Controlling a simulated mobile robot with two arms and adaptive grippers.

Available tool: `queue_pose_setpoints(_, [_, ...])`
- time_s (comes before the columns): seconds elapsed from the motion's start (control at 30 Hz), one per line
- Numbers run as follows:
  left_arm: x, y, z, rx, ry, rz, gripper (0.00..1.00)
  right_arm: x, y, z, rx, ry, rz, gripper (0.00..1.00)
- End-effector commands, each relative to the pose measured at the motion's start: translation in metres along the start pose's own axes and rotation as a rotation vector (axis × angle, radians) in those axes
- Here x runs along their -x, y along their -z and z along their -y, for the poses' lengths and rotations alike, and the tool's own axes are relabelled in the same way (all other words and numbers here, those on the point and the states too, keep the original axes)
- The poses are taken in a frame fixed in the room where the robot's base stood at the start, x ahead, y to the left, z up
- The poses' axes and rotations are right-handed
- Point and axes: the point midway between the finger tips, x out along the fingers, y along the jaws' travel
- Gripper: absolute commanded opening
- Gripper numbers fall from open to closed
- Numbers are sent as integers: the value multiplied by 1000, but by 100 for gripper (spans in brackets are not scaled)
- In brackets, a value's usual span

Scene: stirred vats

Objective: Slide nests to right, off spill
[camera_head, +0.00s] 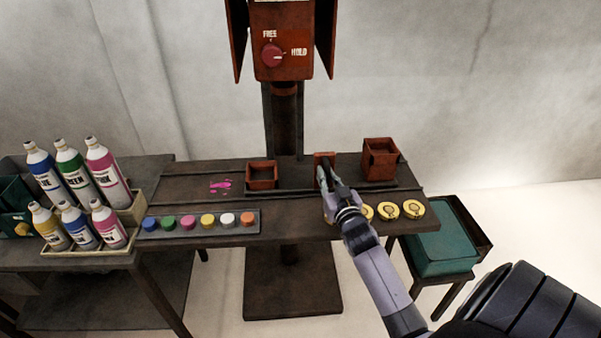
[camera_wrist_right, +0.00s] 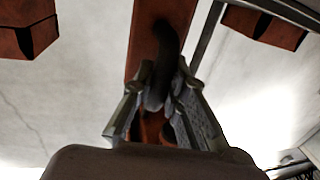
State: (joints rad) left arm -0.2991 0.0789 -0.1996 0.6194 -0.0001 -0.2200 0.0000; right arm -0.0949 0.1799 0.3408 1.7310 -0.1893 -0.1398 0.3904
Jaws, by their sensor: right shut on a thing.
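Red-brown open boxes, which look like the nests, stand in a row on the dark bench. The low left nest (camera_head: 262,187) and the taller right nest (camera_head: 380,166) are in clear view. Between them is a red-brown middle piece (camera_head: 318,158), mostly hidden by my right gripper (camera_head: 325,176). In the right wrist view, the right gripper (camera_wrist_right: 162,105) is shut on a dark curved handle (camera_wrist_right: 168,50) in front of a red-brown upright part (camera_wrist_right: 144,45). The pink spill (camera_head: 220,186) lies on the bench left of the left nest, apart from it. My left gripper is out of view.
A tray of colored pots (camera_head: 198,228) sits at the bench's front edge, with yellow discs (camera_head: 413,209) at front right. Several bottles (camera_head: 107,172) stand at left. A column with a FREE/HOLD knob (camera_head: 272,54) rises behind. A teal bin (camera_head: 440,250) is at right.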

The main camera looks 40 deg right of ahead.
Motion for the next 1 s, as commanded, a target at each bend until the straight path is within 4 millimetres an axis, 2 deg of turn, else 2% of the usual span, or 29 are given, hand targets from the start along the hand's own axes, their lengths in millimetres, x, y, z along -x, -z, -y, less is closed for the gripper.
queue_pose_setpoints(0.03, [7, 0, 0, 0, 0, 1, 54, 2, 5, -14, 6, 0, -1, 0])
queue_pose_setpoints(0.2, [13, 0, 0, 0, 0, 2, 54, 9, 4, -49, 3, 2, -3, 0])
queue_pose_setpoints(0.4, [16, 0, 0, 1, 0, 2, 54, 14, 3, -73, 0, 3, -6, 0])
queue_pose_setpoints(0.87, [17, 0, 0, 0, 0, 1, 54, 15, 3, -82, -1, 0, -7, 0])
queue_pose_setpoints(0.9, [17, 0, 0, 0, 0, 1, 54, 15, 3, -82, 0, -1, -7, 16])
queue_pose_setpoints(1.0, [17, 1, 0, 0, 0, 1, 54, 15, 3, -82, 0, 0, -7, 22])
